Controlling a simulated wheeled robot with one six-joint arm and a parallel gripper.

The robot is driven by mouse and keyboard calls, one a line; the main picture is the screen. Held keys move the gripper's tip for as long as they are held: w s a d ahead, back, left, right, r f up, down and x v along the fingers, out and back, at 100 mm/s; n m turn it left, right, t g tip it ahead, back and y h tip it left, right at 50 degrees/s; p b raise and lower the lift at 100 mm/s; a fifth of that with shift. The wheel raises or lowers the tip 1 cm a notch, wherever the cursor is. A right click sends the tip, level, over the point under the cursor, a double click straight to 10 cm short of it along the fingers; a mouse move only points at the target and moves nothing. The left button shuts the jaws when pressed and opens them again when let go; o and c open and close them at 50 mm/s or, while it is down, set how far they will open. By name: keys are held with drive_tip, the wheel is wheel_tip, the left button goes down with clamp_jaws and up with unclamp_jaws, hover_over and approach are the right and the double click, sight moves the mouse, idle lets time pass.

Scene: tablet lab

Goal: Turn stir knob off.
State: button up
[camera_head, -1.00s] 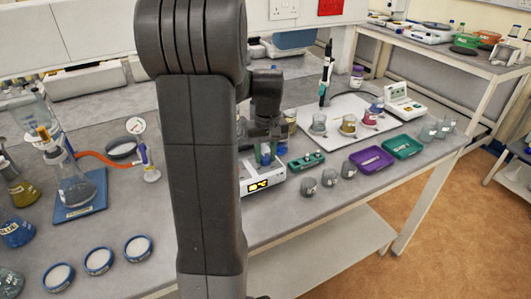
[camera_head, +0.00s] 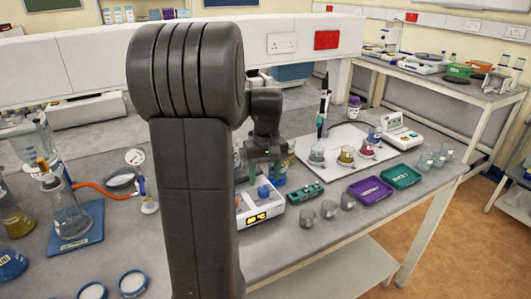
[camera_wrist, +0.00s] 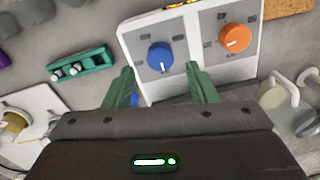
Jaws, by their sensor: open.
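The blue knob also shows in the head view (camera_head: 263,192). My gripper (camera_wrist: 162,72) is open, pointing down, with one green finger at each side of the blue knob in the picture. I cannot tell whether the fingers touch it. My gripper also hangs over the device in the head view (camera_head: 261,168). My arm hides the device's left part.
A green rack (camera_head: 305,193) and grey beakers (camera_head: 328,209) stand right of the device. A purple tray (camera_head: 370,190) and green tray (camera_head: 401,176) lie further right. A beaker with blue liquid (camera_head: 280,176) stands close behind the gripper. A flask (camera_head: 70,217) is at left.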

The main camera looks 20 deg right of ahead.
sight(264, 189)
wheel_tip(264, 189, up, 10)
drive_tip(key=shift+d, duration=0.2)
idle(0.4)
drive_tip(key=f, duration=1.4)
drive_tip(key=shift+a, duration=0.3)
drive_tip(key=shift+r, duration=0.15)
